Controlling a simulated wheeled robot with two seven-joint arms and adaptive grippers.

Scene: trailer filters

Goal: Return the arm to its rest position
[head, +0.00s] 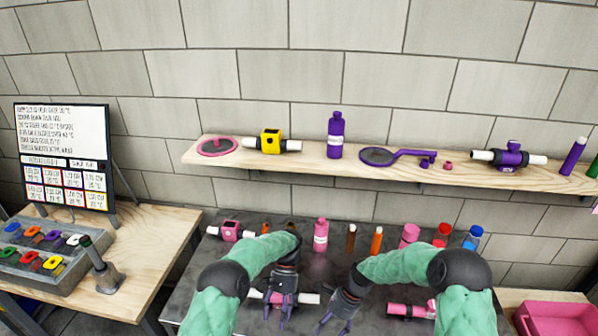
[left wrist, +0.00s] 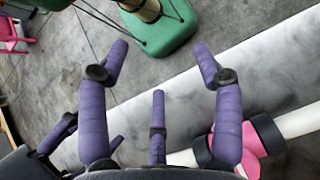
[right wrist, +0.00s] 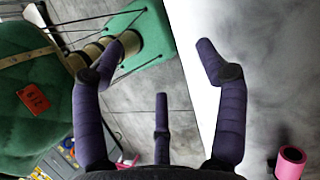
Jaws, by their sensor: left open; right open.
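My left arm comes in from the left in the head view, and its gripper (head: 281,301) hangs over the dark table, above a pink-and-white filter piece. In the left wrist view the left gripper (left wrist: 158,62) has its purple fingers spread with nothing between them. A pink-and-white filter (left wrist: 255,142) lies beside its right finger there. My right gripper (head: 335,322) is over the table's front, right of the left one. In the right wrist view the right gripper (right wrist: 163,62) has its fingers spread and empty, near the table's edge.
The dark table (head: 262,228) holds a pink bottle (head: 320,235), a pink filter (head: 230,231) and several coloured tubes along its back. A wooden shelf (head: 300,162) above carries a yellow filter (head: 270,141) and a purple bottle (head: 335,135). A pink bin (head: 553,318) stands right.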

